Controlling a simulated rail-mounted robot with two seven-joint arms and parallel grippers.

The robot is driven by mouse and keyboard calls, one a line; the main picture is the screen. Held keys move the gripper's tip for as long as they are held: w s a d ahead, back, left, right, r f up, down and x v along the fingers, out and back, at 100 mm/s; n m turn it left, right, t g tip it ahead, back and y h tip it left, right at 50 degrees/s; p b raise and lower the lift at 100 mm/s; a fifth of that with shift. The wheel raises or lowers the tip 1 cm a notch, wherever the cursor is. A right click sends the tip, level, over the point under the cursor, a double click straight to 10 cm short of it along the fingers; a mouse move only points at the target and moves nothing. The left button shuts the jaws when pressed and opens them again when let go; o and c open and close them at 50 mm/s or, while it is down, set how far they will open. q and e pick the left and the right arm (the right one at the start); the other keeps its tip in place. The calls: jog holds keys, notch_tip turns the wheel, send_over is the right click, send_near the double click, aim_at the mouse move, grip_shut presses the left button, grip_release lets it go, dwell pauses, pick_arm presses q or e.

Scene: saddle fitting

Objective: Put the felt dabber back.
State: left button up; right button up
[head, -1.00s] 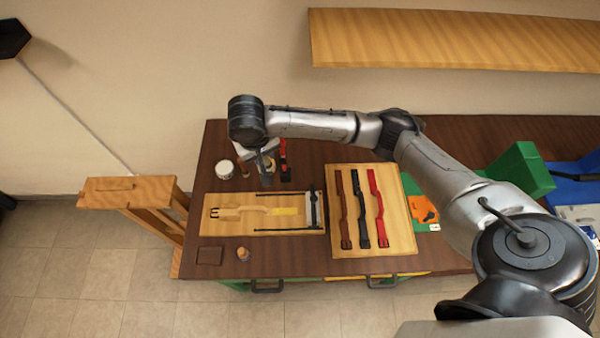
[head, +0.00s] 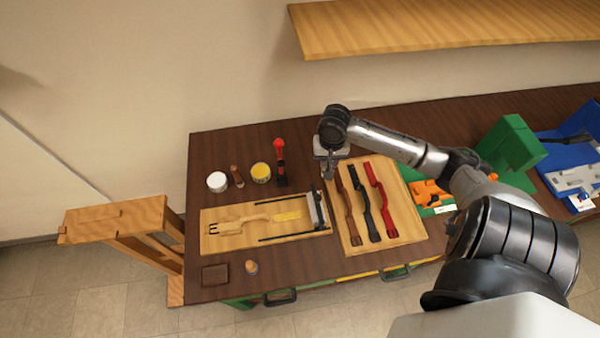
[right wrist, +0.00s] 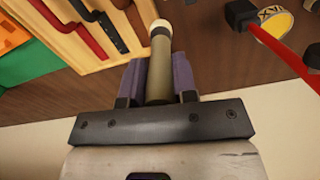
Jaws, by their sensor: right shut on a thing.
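My right gripper (head: 328,172) hangs by the upper left corner of the tan strap board. In the right wrist view the right gripper (right wrist: 158,70) is shut on an olive-grey round handle (right wrist: 160,80) with a pale, rounded end, which appears to be the felt dabber. Its handle lies between the purple finger pads, and its pale end points away from the wrist. In the head view I cannot make the held tool out clearly. My left gripper is in neither view.
A white jar (head: 217,182), a brown upright tool (head: 237,176), a yellow jar (head: 260,173) and a red-handled tool (head: 280,163) stand at the back left. A strap board (head: 348,238) and a fixture board (head: 212,243) lie in front. Dark tabletop is bare at far left.

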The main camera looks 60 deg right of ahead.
jog(key=shift+s+d+f, duration=0.1)
jog(key=shift+d+f, duration=0.05)
jog(key=shift+d, duration=0.1)
jog(key=shift+w+d+f, duration=0.2)
jog(key=shift+w, duration=0.05)
jog(key=shift+w+d+f, duration=0.5)
jog(key=shift+w+f, duration=1.2)
jog(key=shift+f, duration=0.05)
jog(key=shift+w+d+f, duration=0.55)
jog(key=shift+w+f, duration=1.15)
jog(key=shift+w, duration=0.05)
jog(key=shift+w+d+f, duration=0.5)
jog(key=shift+w+f, duration=1.2)
jog(key=shift+f, duration=0.05)
jog(key=shift+f, duration=0.1)
jog(key=o, duration=0.4)
jog(key=shift+f, duration=0.1)
jog(key=o, duration=0.5)
